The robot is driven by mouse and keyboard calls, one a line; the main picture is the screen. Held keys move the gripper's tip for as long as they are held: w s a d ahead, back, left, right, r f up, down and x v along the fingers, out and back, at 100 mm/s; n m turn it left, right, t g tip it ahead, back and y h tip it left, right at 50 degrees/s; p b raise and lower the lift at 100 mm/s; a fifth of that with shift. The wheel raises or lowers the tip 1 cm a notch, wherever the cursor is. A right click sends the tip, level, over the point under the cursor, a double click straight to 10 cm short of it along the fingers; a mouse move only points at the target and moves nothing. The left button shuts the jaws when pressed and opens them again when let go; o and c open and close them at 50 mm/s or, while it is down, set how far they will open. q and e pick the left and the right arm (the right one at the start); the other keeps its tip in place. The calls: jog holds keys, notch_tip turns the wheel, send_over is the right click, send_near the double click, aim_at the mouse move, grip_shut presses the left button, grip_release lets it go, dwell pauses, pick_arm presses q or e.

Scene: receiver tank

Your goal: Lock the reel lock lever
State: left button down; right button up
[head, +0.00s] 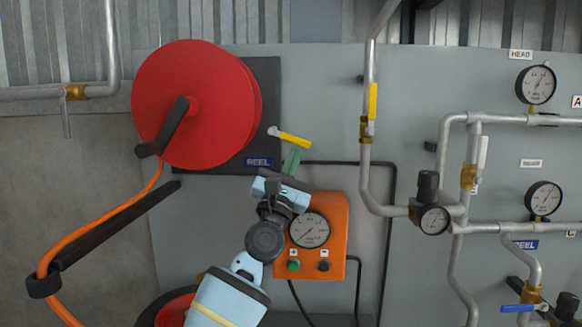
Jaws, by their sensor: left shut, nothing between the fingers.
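The reel lock lever (294,140) is a short bar with a yellow grip and a grey pivot at its left end. It sits on the panel at the right edge of the reel's dark backing plate and slopes slightly down to the right. The red reel (190,105) with a black crank is to its left, above a blue REEL label (258,162). My left gripper (291,161) is shut and empty, its green fingers pointing up just below the lever's grip. I cannot tell whether the fingertips touch it. My right gripper is not in view.
An orange box (337,235) with a gauge and buttons is behind and right of my left wrist. A vertical pipe with a yellow-handled valve (372,102) stands right of the lever. An orange hose (95,230) hangs from the reel past a black bracket.

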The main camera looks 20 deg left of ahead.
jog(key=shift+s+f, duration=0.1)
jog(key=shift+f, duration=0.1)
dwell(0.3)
pick_arm(q)
jog(key=shift+n+y, duration=0.4)
jog(key=shift+y, duration=0.1)
jog(key=shift+d+r+b, duration=0.1)
jog(key=shift+d+b, duration=0.1)
jog(key=shift+b, duration=0.1)
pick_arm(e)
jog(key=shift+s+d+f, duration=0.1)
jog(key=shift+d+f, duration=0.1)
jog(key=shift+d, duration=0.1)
